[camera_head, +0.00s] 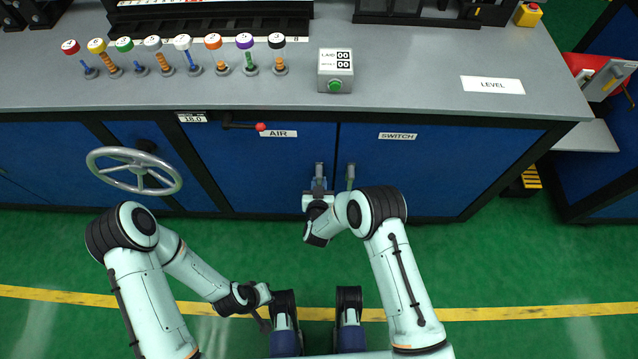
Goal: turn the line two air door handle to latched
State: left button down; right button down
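The blue air door (250,165), labelled AIR, is in the front of the grey-topped bench. Its grey handle (319,170) stands near the door's right edge and looks upright. My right gripper (317,189) is at the lower part of this handle, pointing at the door. The fingers are small and overlap the handle, so I cannot tell whether they are closed on it. My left gripper (265,305) is low over the floor, away from the bench, and its fingers are too small and dark to read.
The switch door (420,170) has a similar handle (350,175) just right of the air door's. A black lever with a red knob (260,127) juts out above the air door. A grey handwheel (134,171) stands at left. Green floor (480,260) before the bench is clear.

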jog(key=c, duration=1.1)
grip_release()
jog(key=shift+r, duration=0.1)
pick_arm(q)
jog(key=s+d+r+g+p, duration=0.1)
jog(key=s+d+r+p, duration=0.1)
jog(key=s+r+p, duration=0.1)
jog(key=shift+s+r+h, duration=0.3)
jog(key=shift+s, duration=0.4)
pick_arm(e)
jog(key=v, duration=1.3)
jog(key=shift+s+r, duration=0.1)
jog(key=shift+s, duration=0.05)
